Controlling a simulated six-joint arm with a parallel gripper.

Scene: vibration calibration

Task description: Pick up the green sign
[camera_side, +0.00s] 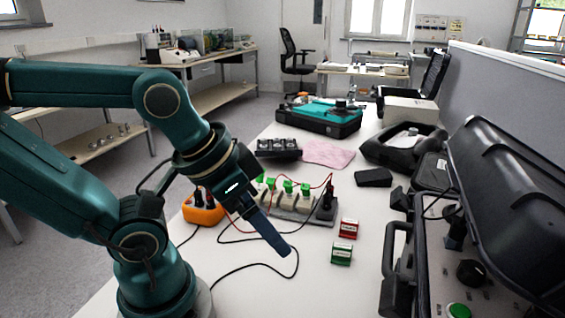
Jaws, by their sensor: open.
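The green sign (342,253) is a small block with a white label, standing on the white table right of my gripper. A similar red sign (348,228) stands just behind it. My gripper (284,250) is open, points down to the right over the table, and is a short way left of the green sign, apart from it. The near finger hides the other finger and the space between them. Nothing is visibly held.
A power strip (290,208) with green plugs and red and black cables lies behind my gripper. An orange device (203,210) sits at left. A black open case (400,290) stands close on the right. A black cable loops on the table below the gripper.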

